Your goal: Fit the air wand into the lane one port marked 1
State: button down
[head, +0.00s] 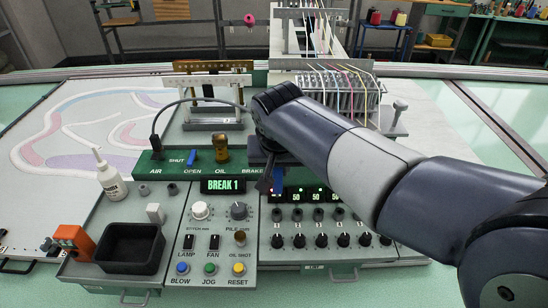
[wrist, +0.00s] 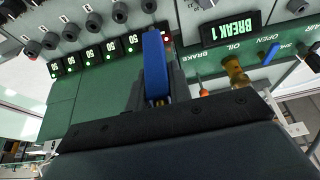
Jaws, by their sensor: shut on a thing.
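My gripper (head: 264,178) is above the top edge of the lane panel, beside the BREAK 1 display. In the wrist view my gripper (wrist: 157,92) is shut on a blue-bodied piece with a brass-coloured part, which I take to be the air wand (wrist: 154,55). Its far end points toward the lane panel and is apart from the ports as far as I can tell. The lane one port (head: 277,214) is the leftmost of a row of dark round sockets; it also shows at the top of the wrist view (wrist: 148,6). The wand is mostly hidden in the head view.
A green strip holds a blue air valve (head: 191,158) and a brass oil fitting (head: 221,150) close left of my gripper. A black hose (head: 168,110) arches up from AIR. A black bin (head: 130,246), white bottle (head: 108,176) and orange block (head: 72,240) stand left.

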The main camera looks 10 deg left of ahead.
aim_at(277, 192)
jog(key=shift+f+b, duration=2)
jog(key=shift+f, duration=0.5)
jog(key=shift+f+b, duration=1)
jog(key=shift+f, duration=0.4)
jog(key=c, duration=1.2)
grip_release()
jog(key=shift+r, duration=0.15)
jog(key=v, duration=1)
jog(key=shift+s+r, duration=0.2)
jog(key=shift+r, duration=0.1)
